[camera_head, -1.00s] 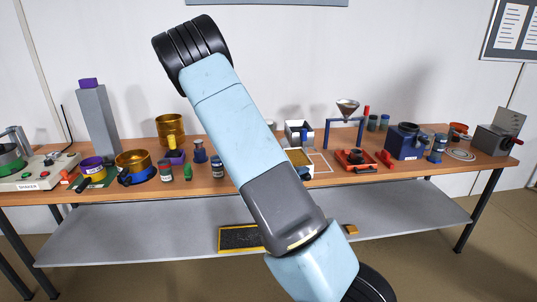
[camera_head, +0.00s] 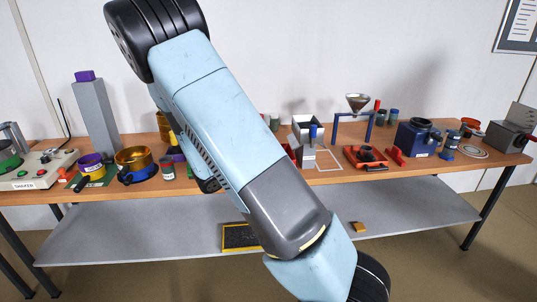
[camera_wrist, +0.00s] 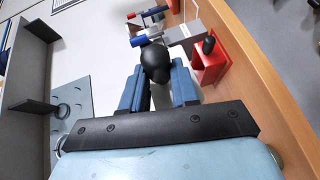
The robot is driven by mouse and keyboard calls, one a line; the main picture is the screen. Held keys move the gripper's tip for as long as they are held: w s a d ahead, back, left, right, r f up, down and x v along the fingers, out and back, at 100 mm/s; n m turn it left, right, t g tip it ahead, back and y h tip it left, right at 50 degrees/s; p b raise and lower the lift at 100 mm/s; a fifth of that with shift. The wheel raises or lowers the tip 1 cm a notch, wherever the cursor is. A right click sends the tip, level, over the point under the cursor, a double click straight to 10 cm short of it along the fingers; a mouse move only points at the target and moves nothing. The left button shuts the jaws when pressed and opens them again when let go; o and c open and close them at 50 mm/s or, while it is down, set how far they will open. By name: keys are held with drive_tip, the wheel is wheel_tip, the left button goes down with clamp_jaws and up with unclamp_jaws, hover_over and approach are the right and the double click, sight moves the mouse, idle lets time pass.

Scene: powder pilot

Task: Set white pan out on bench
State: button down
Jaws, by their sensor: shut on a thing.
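My gripper (camera_wrist: 157,88) shows in the wrist view as two blue fingers, one each side of a rounded black knob (camera_wrist: 155,61). They are shut on it. What lies under the knob is hidden, so I cannot tell whether it belongs to the white pan. In the head view my arm hides the gripper. A white-walled open vessel (camera_head: 303,123) stands on the bench (camera_head: 415,172), right of my arm, with a blue part in front. It may be the white pan, but I cannot tell for sure.
A white square outline (camera_head: 328,161) marks the bench. A funnel on a blue stand (camera_head: 357,104), a red device (camera_head: 365,157) and a blue box (camera_head: 416,138) stand to the right. In the wrist view a red box (camera_wrist: 211,62) is close to the right finger. Pots crowd the left.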

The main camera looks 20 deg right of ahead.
drive_tip(key=w+f, duration=0.1)
drive_tip(key=w, duration=0.2)
drive_tip(key=w+f, duration=0.2)
drive_tip(key=w, duration=0.1)
drive_tip(key=w+d+f, duration=0.1)
drive_tip(key=w, duration=0.2)
drive_tip(key=shift+w+f, duration=0.15)
drive_tip(key=shift+w, duration=0.05)
drive_tip(key=w+f, duration=0.2)
drive_tip(key=f, duration=0.1)
drive_tip(key=w+f, duration=0.1)
drive_tip(key=w, duration=0.1)
drive_tip(key=shift+d+f, duration=0.25)
drive_tip(key=shift+f, duration=0.15)
drive_tip(key=shift+w+f, duration=0.15)
drive_tip(key=shift+f, duration=1.7)
drive_tip(key=c, duration=0.8)
unclamp_jaws()
drive_tip(key=shift+c, duration=0.2)
